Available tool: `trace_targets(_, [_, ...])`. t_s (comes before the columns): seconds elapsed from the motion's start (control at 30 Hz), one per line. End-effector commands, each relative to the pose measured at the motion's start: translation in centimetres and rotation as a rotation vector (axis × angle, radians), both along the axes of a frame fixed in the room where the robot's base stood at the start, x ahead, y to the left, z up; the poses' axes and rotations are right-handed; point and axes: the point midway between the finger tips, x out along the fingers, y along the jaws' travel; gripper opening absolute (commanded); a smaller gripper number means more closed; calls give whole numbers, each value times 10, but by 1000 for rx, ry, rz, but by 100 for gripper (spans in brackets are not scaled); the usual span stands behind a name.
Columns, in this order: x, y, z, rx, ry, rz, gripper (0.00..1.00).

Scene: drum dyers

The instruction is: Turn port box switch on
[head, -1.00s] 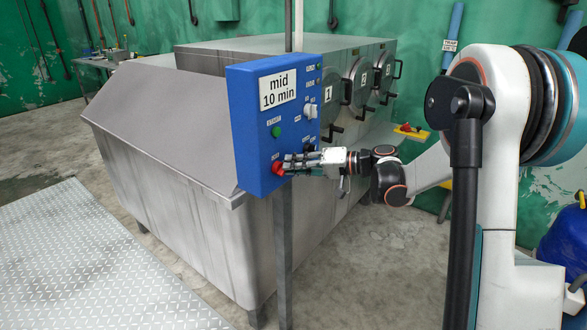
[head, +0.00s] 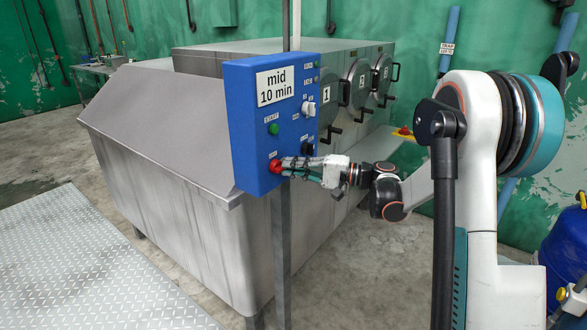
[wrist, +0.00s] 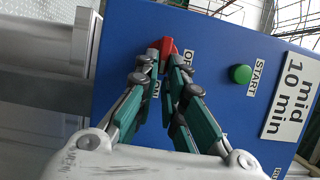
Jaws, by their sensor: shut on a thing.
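The blue control box (head: 252,140) stands on a grey post, with a label reading "mid 10 min" on its face. A red switch (head: 276,167) sits at its lower left corner. In the wrist view the red switch (wrist: 168,46) shows between my fingertips, close to labels that seem to read OFF and ON. My gripper (head: 284,164) reaches in from the right, and its fingers are shut on the red switch. In the wrist view my gripper (wrist: 164,58) has both fingertips against the red part and partly hides it.
A green START button (head: 274,129), a pale knob (head: 308,108) and a black knob (head: 307,149) are on the same face. A grey metal machine (head: 170,150) with round numbered doors (head: 360,83) stands behind. Concrete floor (head: 390,285) is clear in front.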

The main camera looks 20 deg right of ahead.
Motion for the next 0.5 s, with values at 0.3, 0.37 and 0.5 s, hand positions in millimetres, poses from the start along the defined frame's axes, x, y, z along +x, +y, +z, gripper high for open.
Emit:
trace_targets(0.3, [0, 0, -1, 0, 2, -1, 0])
trace_targets(0.37, [0, 0, -1, 0, 2, -1, 12])
trace_targets(0.5, [0, 0, -1, 0, 2, -1, 30])
